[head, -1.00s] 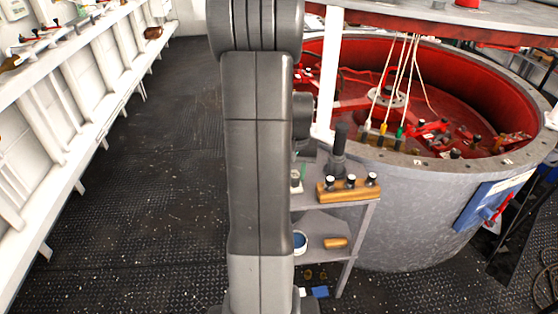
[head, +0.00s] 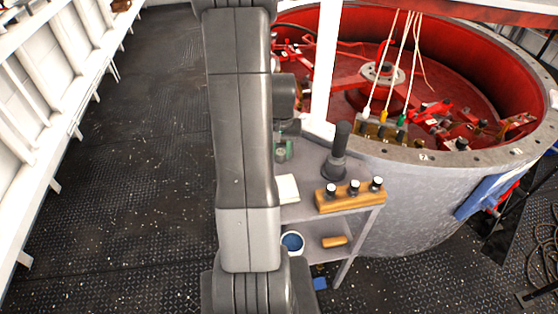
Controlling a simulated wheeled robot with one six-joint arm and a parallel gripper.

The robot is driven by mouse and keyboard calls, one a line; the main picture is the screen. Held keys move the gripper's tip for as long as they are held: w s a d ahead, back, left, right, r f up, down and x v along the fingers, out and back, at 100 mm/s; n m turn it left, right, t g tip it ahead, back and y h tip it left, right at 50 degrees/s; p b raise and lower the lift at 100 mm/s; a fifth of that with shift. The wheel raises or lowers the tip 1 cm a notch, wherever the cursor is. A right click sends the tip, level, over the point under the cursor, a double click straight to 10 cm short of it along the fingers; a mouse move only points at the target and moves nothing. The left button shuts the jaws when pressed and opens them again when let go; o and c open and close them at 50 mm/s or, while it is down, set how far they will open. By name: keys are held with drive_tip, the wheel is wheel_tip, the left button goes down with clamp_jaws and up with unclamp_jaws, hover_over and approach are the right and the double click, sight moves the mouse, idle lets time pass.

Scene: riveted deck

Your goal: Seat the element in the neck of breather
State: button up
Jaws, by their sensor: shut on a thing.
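My arm stands across the middle of the view, and its dark wrist part (head: 285,97) shows at its right side. My gripper and anything in it are hidden behind the arm. I cannot single out the element. A dark grey piece with a broad foot and an upright stem (head: 338,152) stands on the top of the small grey stand (head: 300,212); I cannot tell whether it is the breather. A greenish clear object (head: 283,150) shows partly beside my arm, too covered to identify.
A blue-filled white pot (head: 292,243) and a wooden piece (head: 334,241) are on the lower shelf. A large round grey tank (head: 420,190) stands behind. Left floor is clear.

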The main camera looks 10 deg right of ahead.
sight(281, 160)
drive_tip(key=shift+f+p, duration=0.3)
drive_tip(key=shift+f, duration=2.2)
drive_tip(key=shift+f, duration=0.1)
drive_tip(key=shift+f, duration=0.15)
drive_tip(key=o, duration=1)
drive_tip(key=shift+o, duration=0.2)
